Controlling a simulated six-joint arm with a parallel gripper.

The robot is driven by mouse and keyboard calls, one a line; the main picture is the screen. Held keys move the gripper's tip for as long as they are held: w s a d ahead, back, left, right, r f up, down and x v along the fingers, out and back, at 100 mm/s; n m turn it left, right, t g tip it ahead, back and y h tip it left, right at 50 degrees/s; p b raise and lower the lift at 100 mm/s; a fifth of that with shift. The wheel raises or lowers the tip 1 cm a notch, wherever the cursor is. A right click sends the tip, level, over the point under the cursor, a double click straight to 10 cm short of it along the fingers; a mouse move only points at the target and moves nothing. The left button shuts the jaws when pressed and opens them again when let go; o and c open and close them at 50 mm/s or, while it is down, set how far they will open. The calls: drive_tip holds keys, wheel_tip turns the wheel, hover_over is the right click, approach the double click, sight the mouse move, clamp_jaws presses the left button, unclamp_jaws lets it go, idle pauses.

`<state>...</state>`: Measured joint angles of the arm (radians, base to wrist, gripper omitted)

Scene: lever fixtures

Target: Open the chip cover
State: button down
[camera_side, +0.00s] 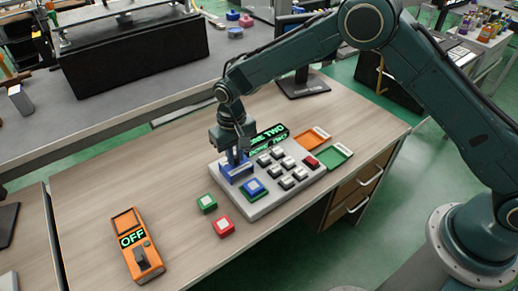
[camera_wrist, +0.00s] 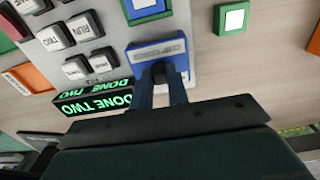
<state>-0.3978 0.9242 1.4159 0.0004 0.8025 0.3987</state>
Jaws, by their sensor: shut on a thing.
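A blue cover block (camera_side: 238,172), which looks like the chip cover, sits at the back left corner of a grey control panel (camera_side: 262,208). My gripper (camera_side: 236,156) points down at it. In the wrist view, the blue block (camera_wrist: 146,48) has a light grey strip on top. My fingers (camera_wrist: 161,76) are shut on a dark knob or handle at its edge. The block looks flat on the panel, and I cannot see beneath it.
The panel carries a lit green display (camera_side: 270,137) reading "DONE TWO", several keys and a blue-and-white button (camera_side: 254,187). Loose green (camera_side: 206,203) and red (camera_side: 223,227) blocks lie in front. An orange "OFF" switch box (camera_side: 139,246) stands left. Orange (camera_side: 312,138) and green (camera_side: 337,155) trays sit right.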

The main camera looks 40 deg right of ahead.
drive_tip(key=shift+w+r, duration=0.1)
drive_tip(key=shift+w, duration=0.6)
drive_tip(key=c, duration=1.4)
unclamp_jaws()
drive_tip(key=shift+o, duration=0.2)
wheel_tip(320, 180, up, 14)
